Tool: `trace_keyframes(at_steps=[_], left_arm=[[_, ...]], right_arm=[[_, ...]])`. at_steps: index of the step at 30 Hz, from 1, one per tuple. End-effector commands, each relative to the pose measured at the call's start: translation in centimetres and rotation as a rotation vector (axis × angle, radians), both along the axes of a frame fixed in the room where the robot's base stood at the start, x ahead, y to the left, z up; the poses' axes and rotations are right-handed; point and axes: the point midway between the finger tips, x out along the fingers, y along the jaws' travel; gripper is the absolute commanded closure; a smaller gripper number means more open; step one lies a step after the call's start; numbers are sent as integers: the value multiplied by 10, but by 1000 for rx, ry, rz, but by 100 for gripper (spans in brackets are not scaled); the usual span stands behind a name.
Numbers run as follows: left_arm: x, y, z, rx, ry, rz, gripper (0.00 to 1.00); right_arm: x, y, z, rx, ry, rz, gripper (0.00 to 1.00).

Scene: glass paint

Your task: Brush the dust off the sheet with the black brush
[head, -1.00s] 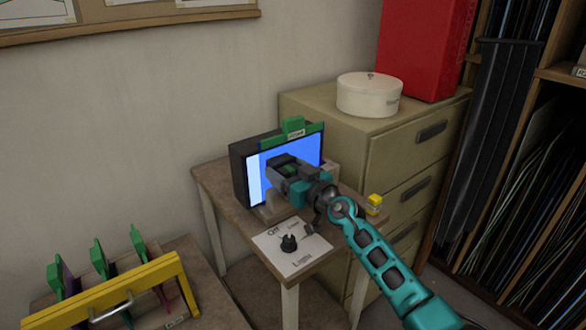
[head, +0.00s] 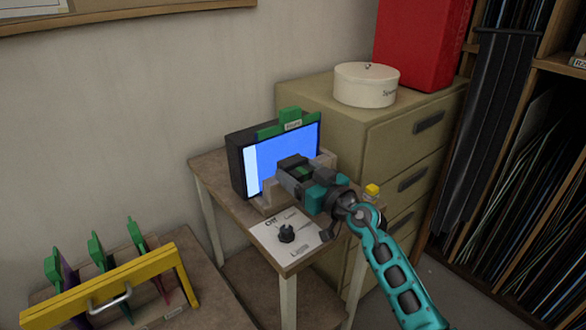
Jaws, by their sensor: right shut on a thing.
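The sheet (head: 285,148) shows bright blue with a pale strip at its left side. It stands upright in front of a black box (head: 236,168), under a green clip (head: 290,121) with a small label. My right gripper (head: 294,173) is in front of the sheet's lower right part and hides some of it. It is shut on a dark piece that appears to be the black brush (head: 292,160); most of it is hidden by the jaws. I cannot tell whether it touches the sheet. No dust can be made out on the sheet. My left gripper is not in view.
A panel with a black knob (head: 287,233) lies on the small table (head: 211,172) before the sheet. A yellow-capped jar (head: 371,191) stands by my right arm. A yellow rack (head: 95,290) with green-handled pieces is at lower left. A drawer cabinet (head: 385,150) stands behind.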

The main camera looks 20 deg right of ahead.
Motion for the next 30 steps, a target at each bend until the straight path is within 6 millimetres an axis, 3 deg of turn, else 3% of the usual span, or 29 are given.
trace_keyframes(at_steps=[9, 20, 30], left_arm=[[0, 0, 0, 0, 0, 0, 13], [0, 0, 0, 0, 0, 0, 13], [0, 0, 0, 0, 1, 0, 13]], right_arm=[[-2, -1, 1, -1, -1, 0, 67], [-27, -10, 0, -1, -1, 0, 67], [-28, -11, 1, -1, -1, 0, 67]])
